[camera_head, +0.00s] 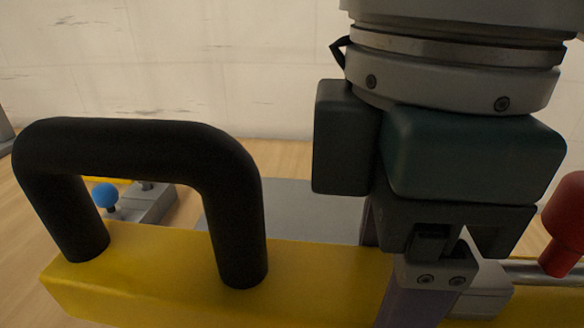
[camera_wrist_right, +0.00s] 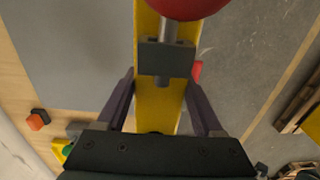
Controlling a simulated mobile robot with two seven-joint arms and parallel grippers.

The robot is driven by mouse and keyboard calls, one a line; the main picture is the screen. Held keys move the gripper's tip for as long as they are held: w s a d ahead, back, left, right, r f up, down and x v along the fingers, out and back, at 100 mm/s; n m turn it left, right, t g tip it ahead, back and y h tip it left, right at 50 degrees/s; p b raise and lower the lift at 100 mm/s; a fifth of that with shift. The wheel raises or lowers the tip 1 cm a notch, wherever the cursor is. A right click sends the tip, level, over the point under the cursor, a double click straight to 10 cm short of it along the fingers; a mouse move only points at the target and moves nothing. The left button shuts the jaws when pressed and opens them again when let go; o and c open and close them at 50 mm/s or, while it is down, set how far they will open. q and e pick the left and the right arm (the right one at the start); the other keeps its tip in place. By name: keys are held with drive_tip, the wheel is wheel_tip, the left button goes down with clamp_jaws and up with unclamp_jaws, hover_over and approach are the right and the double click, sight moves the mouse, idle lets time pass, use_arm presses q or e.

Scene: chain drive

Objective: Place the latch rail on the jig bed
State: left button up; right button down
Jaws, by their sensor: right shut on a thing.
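The latch rail (camera_head: 170,278) is a long yellow bar with a black arched handle (camera_head: 135,135) toward its left end. A metal bolt with a red knob (camera_head: 566,225) sits on its right part. My right gripper (camera_head: 425,290) comes down from above and is shut on the rail between handle and bolt. In the right wrist view, its two dark fingers (camera_wrist_right: 160,106) stand on both sides of the yellow bar (camera_wrist_right: 157,110). A flat grey plate (camera_head: 300,200) lies behind the rail; I cannot tell whether it is the jig bed. The rail hides much below it. My left gripper is not in view.
A grey block with a blue ball knob (camera_head: 105,196) stands on the wooden table (camera_head: 20,220), seen through the handle. In the right wrist view, a small orange and black piece (camera_wrist_right: 39,119) lies at left and brown wooden pieces (camera_wrist_right: 300,100) at right. A pale wall is behind.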

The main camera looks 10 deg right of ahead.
use_arm(q)
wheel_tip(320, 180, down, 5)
drive_tip(key=b, duration=0.4)
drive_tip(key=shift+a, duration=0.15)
use_arm(e)
wheel_tip(320, 180, down, 16)
drive_tip(key=shift+f, duration=0.1)
drive_tip(key=shift+c, duration=2.3)
unclamp_jaws()
drive_tip(key=shift+f, duration=0.15)
drive_tip(key=o, duration=0.4)
use_arm(q)
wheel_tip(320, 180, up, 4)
drive_tip(key=p, duration=0.3)
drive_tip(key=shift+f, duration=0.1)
use_arm(e)
wheel_tip(320, 180, up, 12)
drive_tip(key=shift+r, duration=0.2)
